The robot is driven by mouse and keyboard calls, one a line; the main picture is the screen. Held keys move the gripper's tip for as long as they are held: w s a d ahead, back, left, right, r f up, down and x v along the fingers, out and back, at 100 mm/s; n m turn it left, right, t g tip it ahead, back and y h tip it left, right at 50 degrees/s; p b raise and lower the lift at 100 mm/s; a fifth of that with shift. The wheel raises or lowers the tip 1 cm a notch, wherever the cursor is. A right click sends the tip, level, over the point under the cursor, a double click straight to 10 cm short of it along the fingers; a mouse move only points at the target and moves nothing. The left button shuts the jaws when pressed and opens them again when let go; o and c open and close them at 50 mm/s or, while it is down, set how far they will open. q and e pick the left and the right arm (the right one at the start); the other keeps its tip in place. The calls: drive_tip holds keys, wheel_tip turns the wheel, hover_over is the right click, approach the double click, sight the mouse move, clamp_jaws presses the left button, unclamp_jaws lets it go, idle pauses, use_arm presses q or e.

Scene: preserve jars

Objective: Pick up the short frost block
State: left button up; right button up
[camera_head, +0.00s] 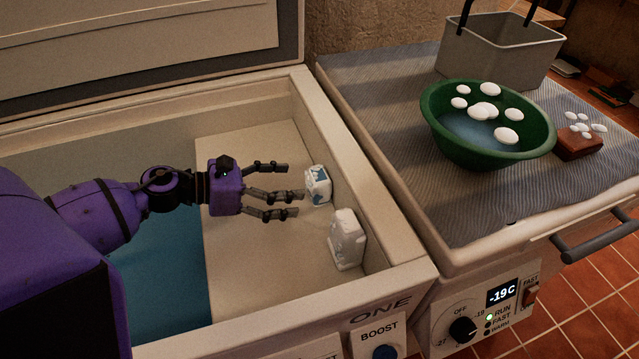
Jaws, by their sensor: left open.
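The short frost block (318,186), white with blue-grey patches, stands inside the open chest freezer (408,265) by its right wall. A taller white frost block (347,240) stands nearer the front of the same wall. My left gripper (290,190) reaches in from the left over the pale raised floor. Its fingers are spread open and empty, pointing right at the short block. The fingertips are just left of the block; I cannot tell whether the middle one touches it. My right gripper is not in view.
The freezer's right wall rises close behind both blocks. The lower blue floor (160,275) lies to the left. On the ribbed cloth (390,100) at right stand a green basin (545,135) with water and white lumps, a grey bucket (500,50), and a brown block (578,147).

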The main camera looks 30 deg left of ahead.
sight(310, 184)
use_arm(q)
drive_tip(key=x, duration=0.6)
drive_tip(key=shift+w+f, duration=0.15)
drive_tip(key=shift+w, duration=0.25)
drive_tip(key=c, duration=1.3)
